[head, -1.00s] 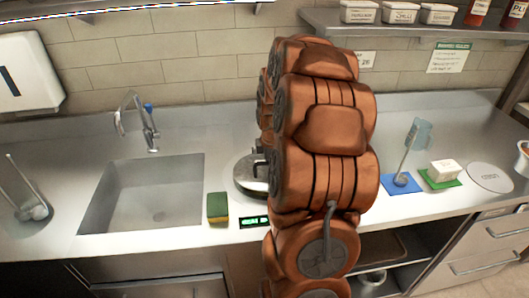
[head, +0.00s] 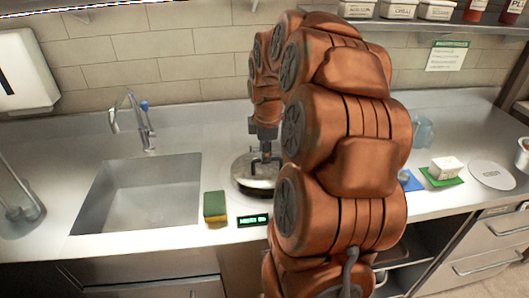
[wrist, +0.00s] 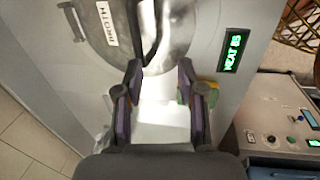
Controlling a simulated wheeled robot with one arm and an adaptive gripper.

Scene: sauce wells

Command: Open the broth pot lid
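The broth pot's round metal lid (head: 246,183) sits at counter level right of the sink, partly hidden behind my arm. It also shows at the top of the wrist view (wrist: 186,28), with a white label (wrist: 107,23) and a dark curved handle (wrist: 149,38). My gripper (head: 264,158) is over the lid in the head view. In the wrist view my gripper (wrist: 159,78) has its fingers apart, with nothing between them but pale surface. The handle lies just beyond the fingertips; I cannot tell whether they touch it.
A green-yellow sponge (head: 215,206) and a small green-lit display (head: 254,220) are at the counter's front near the lid. The sink (head: 140,195) is to the left. A white block (head: 444,168) on a green mat and a round plate (head: 491,174) are to the right.

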